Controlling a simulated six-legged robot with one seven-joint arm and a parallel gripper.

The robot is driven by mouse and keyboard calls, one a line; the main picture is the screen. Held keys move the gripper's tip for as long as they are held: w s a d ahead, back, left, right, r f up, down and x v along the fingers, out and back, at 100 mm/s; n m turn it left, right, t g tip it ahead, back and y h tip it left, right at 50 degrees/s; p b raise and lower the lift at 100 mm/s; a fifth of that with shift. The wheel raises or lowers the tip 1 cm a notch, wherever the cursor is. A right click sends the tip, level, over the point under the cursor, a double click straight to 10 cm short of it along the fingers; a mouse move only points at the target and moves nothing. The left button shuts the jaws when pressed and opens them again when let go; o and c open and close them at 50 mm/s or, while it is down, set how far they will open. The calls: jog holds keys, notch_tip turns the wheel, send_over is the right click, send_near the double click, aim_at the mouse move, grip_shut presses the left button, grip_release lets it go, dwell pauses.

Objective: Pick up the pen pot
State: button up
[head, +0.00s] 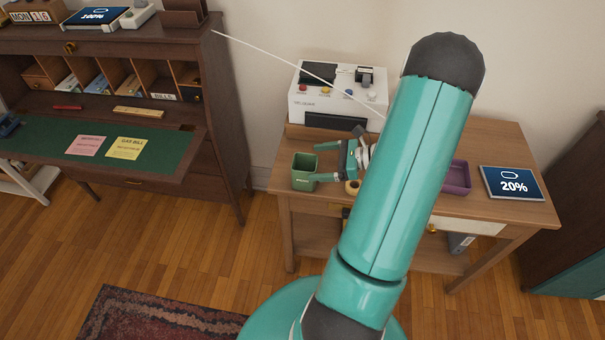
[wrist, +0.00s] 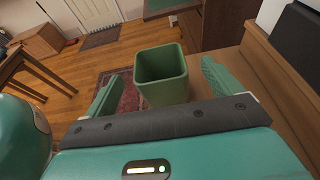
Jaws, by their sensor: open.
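The pen pot, a green square open-topped pot (head: 304,172), stands upright at the left end of the wooden side table (head: 420,141). In the wrist view the pot (wrist: 162,80) is ahead of my gripper, and its inside looks empty. My gripper (head: 318,163) is just right of the pot in the head view, with its jaws open and turned towards it. In the wrist view the two fingers (wrist: 160,88) stand on either side of the pot's width with gaps. I cannot tell whether the lower finger touches it in the head view.
A white box with coloured buttons (head: 338,98) stands behind the pot. A yellow roll (head: 352,187) lies right of it, partly hidden by my arm. A purple tray (head: 457,178) and a tablet reading 20% (head: 512,184) are further right. A desk (head: 225,125) stands left, across a floor gap.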

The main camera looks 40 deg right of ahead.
aim_at(294, 164)
jog(key=x, duration=0.6)
jog(key=shift+w+a, duration=0.25)
jog(key=shift+c, duration=0.4)
jog(key=c, duration=1.1)
